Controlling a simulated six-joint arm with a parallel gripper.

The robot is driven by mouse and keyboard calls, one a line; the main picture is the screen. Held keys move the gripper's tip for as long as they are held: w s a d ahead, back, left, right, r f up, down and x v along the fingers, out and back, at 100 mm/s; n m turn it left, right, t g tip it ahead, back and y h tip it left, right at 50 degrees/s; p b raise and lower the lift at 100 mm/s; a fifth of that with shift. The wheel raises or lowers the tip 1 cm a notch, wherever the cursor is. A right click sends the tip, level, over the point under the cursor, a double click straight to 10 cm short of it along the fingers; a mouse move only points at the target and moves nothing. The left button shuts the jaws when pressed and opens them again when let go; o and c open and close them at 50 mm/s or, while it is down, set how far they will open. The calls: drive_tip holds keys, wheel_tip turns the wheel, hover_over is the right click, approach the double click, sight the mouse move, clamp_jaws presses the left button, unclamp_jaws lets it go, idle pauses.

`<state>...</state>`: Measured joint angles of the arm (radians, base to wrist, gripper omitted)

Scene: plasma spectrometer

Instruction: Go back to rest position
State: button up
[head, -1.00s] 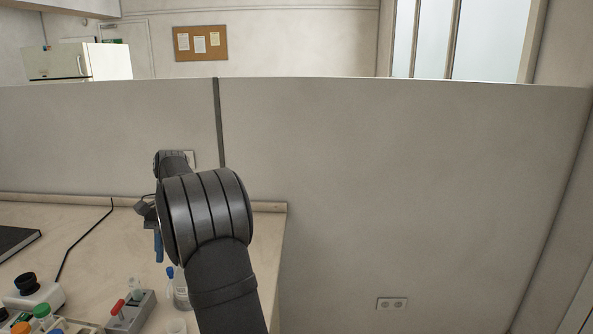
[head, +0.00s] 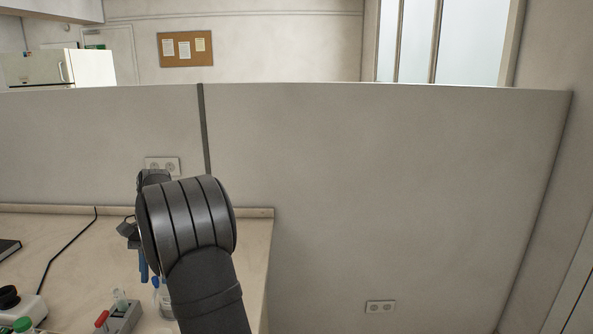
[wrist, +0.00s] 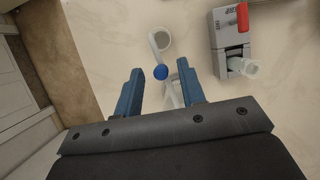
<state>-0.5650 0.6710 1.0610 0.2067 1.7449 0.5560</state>
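My gripper (wrist: 158,76) shows in the wrist view with its two blue fingers spread apart. It is open and nothing is clamped in it. In the head view my gripper (head: 142,265) hangs over the bench, mostly hidden behind my dark arm.
A grey block with a red part (head: 121,317) stands on the bench; it is also in the wrist view (wrist: 228,40). The bench (head: 248,240) ends on the right, before a grey partition (head: 400,190).

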drive_tip(key=v, duration=0.7)
drive_tip(key=x, duration=0.7)
drive_tip(key=shift+s+a+f+m+y, duration=0.15)
drive_tip(key=shift+a+m+y, duration=0.15)
drive_tip(key=shift+a+m, duration=0.4)
drive_tip(key=shift+d, duration=0.1)
drive_tip(key=o, duration=1.2)
drive_tip(key=shift+o, duration=0.9)
drive_tip(key=shift+s+r, duration=0.15)
drive_tip(key=shift+r, duration=0.2)
drive_tip(key=s+d+r+n+t, duration=0.1)
drive_tip(key=s+r+t, duration=0.35)
drive_tip(key=r, duration=0.25)
drive_tip(key=s+d+r+t, duration=0.2)
drive_tip(key=s+r+t, duration=0.1)
drive_tip(key=r+t, duration=0.3)
drive_tip(key=shift+g, duration=0.65)
drive_tip(key=x, duration=0.9)
drive_tip(key=shift+w+a+r, duration=0.25)
drive_tip(key=shift+w+a, duration=0.05)
drive_tip(key=shift+w, duration=0.05)
